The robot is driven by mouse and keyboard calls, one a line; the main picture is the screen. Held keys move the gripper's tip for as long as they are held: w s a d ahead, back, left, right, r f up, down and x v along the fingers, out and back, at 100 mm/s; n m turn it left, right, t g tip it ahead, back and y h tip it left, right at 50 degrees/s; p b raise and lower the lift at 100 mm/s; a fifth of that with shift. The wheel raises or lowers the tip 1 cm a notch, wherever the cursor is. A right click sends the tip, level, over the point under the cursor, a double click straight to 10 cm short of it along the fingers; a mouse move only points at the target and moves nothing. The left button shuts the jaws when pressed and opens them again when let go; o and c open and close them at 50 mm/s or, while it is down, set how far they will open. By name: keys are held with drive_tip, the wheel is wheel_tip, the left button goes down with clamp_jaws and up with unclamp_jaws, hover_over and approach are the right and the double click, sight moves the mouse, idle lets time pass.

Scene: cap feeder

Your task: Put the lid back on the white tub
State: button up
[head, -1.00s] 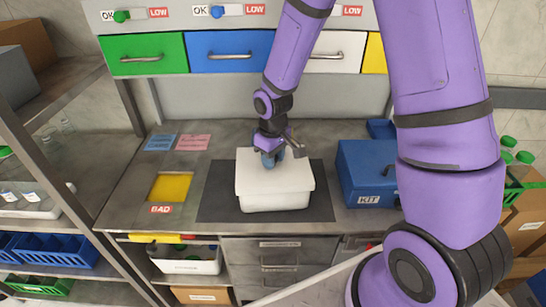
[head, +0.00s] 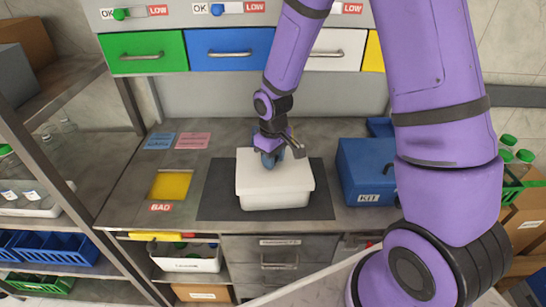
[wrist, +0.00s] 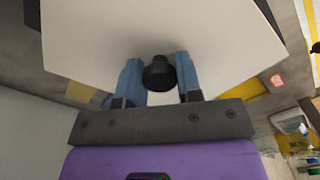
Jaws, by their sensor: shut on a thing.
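The white tub (head: 275,202) stands on a dark mat on the bench. The white lid (head: 248,172) lies over the tub's top and looks about level and lined up with it. I cannot tell whether its rim is fully seated. My gripper (head: 271,160) points down at the middle of the lid. In the wrist view, its two blue fingers stand either side of the lid's dark round knob (wrist: 159,74), and it is shut on the lid by this knob. The pale lid (wrist: 200,35) fills much of the wrist view and hides the tub's inside.
The dark mat (head: 216,190) has bare room around the tub. A blue KIT box (head: 365,165) stands close on the right. A yellow BAD area (head: 171,186) and blue and pink cards lie to the left. Coloured drawers (head: 230,50) hang behind.

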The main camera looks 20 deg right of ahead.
drive_tip(key=o, duration=1.5)
drive_tip(key=shift+r, duration=3.5)
clamp_jaws()
